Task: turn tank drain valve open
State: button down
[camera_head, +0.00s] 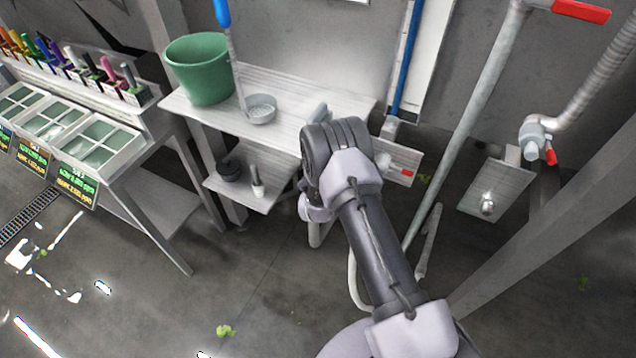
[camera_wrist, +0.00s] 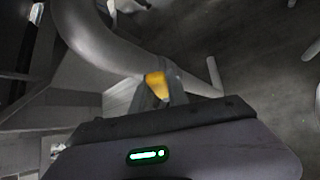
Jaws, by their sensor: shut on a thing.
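In the wrist view a yellow piece (camera_wrist: 156,84), which looks like the drain valve's handle, sits between the dark fingers of my gripper (camera_wrist: 162,94). The gripper is shut on it. A thick grey curved pipe (camera_wrist: 105,45) runs just behind and beside the handle. Most of the handle and the valve body are hidden by the fingers and the pipe. In the head view my arm covers the gripper and the handle, so how far the valve is turned cannot be told.
A steel shelf table (camera_head: 330,92) with a green bucket (camera_head: 200,72) stands behind my arm. A slanted grey pipe (camera_head: 465,125) and a red-handled valve (camera_head: 550,152) are on the right. A wash bench (camera_head: 125,150) stands at left. The floor in front is mostly clear.

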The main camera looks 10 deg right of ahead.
jog(key=shift+a, duration=0.1)
dwell(0.4)
jog(key=c, duration=1.3)
grip_release()
jog(key=p+v, duration=0.5)
jog(key=v, duration=1.2)
jog(key=shift+s+a+r, duration=0.1)
jog(key=shift+s, duration=0.05)
